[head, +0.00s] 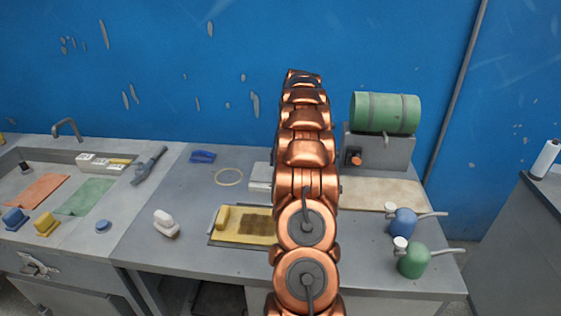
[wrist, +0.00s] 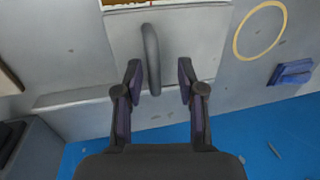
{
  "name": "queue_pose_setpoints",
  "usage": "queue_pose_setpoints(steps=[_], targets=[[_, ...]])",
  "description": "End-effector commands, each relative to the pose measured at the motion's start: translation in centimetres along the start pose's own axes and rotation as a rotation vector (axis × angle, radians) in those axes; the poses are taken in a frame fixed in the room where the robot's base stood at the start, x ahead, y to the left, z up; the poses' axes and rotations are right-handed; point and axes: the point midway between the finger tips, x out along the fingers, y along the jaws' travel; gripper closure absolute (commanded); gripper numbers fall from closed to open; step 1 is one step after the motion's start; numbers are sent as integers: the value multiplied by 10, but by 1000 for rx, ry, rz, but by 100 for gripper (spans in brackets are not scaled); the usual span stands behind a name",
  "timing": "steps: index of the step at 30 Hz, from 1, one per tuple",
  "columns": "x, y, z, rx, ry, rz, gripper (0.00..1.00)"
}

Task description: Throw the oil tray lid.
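A pale grey lid-like panel (wrist: 190,40) with a dark grey curved handle (wrist: 151,60) shows in the wrist view; I take it to be the oil tray lid. A pale grey block (head: 260,178) on the bench in the head view seems to be the same thing, partly hidden by my arm. My gripper (wrist: 156,72) is open, with one finger on each side of the handle and visible gaps to it. Whether the fingertips are down at the handle's height, I cannot tell. My gripper is hidden behind my arm in the head view.
A yellow tray (head: 228,238) with a dark mesh lies in front. A yellow ring (head: 228,177) and a blue item (head: 202,156) lie to the left. A green drum (head: 385,113) on a grey stand and two oil cans (head: 413,261) are on the right. The blue wall is close behind.

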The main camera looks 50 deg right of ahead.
Motion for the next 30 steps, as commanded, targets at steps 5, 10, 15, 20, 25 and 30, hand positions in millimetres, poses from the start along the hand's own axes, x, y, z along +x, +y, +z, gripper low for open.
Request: queue_pose_setpoints(steps=[5, 10, 15, 20, 25, 30], targets=[[0, 2, 0, 2, 0, 1, 61], [-7, 1, 0, 1, 1, 0, 61], [-32, 1, -1, 0, 3, 0, 61], [-56, 0, -1, 0, 1, 0, 61], [-78, 1, -1, 0, 1, 0, 61], [-96, 0, -1, 0, 2, 1, 61]])
